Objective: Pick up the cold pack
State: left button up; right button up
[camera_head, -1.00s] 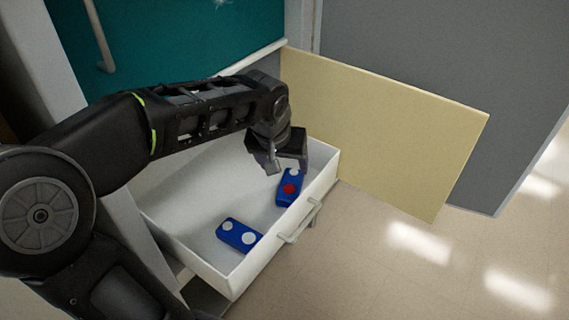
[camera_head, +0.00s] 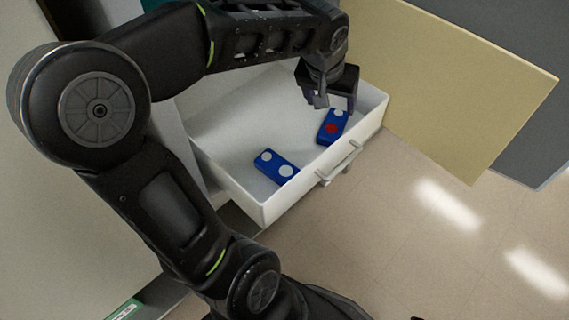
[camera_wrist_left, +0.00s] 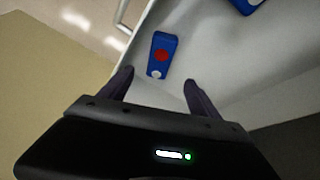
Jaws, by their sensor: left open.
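Two blue packs lie flat in an open white drawer (camera_head: 236,182). One pack (camera_head: 332,127) has a red mark and a white disc and lies near the drawer's front right corner. The other pack (camera_head: 276,167) has two white discs and lies nearer the left. I cannot tell for sure from the markings which is the cold pack. My left gripper (camera_head: 337,104) is open and empty, above the red-marked pack and partly covering its far end. In the left wrist view, that pack (camera_wrist_left: 161,54) shows ahead of and between the open fingers (camera_wrist_left: 155,82). My right gripper is not in view.
The drawer's front has a bar handle (camera_head: 338,172). A pale yellow panel (camera_head: 455,90) stands beside the drawer's right end, close to my gripper. A grey panel (camera_head: 540,135) is behind it. Tiled floor (camera_head: 400,240) in front of the drawer is clear.

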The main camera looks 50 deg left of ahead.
aim_at(279, 170)
jog(key=i+l+u, duration=0.1)
jog(key=l+u, duration=1.1)
jog(key=i+l, duration=0.05)
